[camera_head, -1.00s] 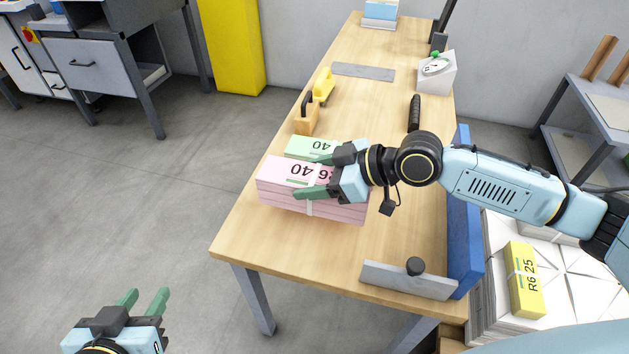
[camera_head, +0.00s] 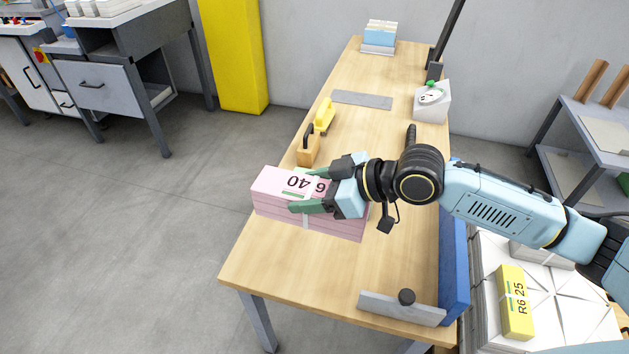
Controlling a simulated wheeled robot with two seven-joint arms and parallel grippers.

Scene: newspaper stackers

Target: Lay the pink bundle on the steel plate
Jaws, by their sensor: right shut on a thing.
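My left gripper is out of view.
A wooden block with a black handle (camera_head: 308,150) and a yellow tool (camera_head: 324,116) stand between bundle and plate, at the left edge. A white dial box (camera_head: 431,101) stands right of the plate. A blue fence (camera_head: 455,265) and metal stop (camera_head: 400,308) edge the near right.

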